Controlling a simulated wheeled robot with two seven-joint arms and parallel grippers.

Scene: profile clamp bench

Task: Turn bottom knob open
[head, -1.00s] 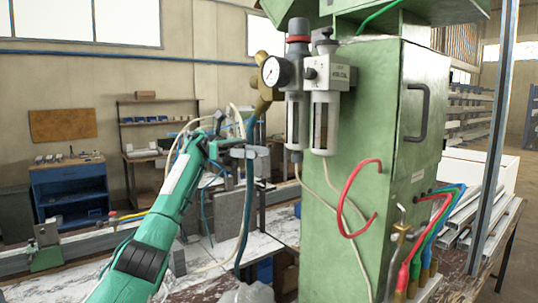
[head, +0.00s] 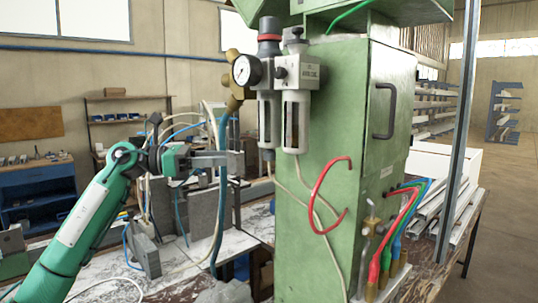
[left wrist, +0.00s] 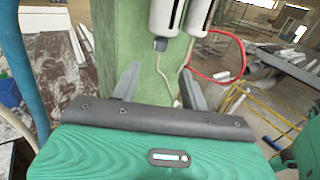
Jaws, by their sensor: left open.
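The filter-regulator unit is mounted on the green cabinet, with two clear bowls hanging under it. A small grey knob (head: 268,155) sits at the bottom of the left bowl (head: 269,118); it also shows in the left wrist view (left wrist: 160,44). My left gripper (head: 232,163) is left of this knob at about its height, apart from it. In the left wrist view the fingers (left wrist: 160,82) are spread with nothing between them, and the knob appears beyond them. My right gripper is in neither view.
The green cabinet (head: 335,200) fills the middle right. A red hose loop (head: 318,205) and pale tubes hang on its face below the bowls. A pressure gauge (head: 246,70) and brass fitting sit left of the unit. Blue and pale hoses hang by my gripper. Grey blocks (head: 205,210) stand on the bench.

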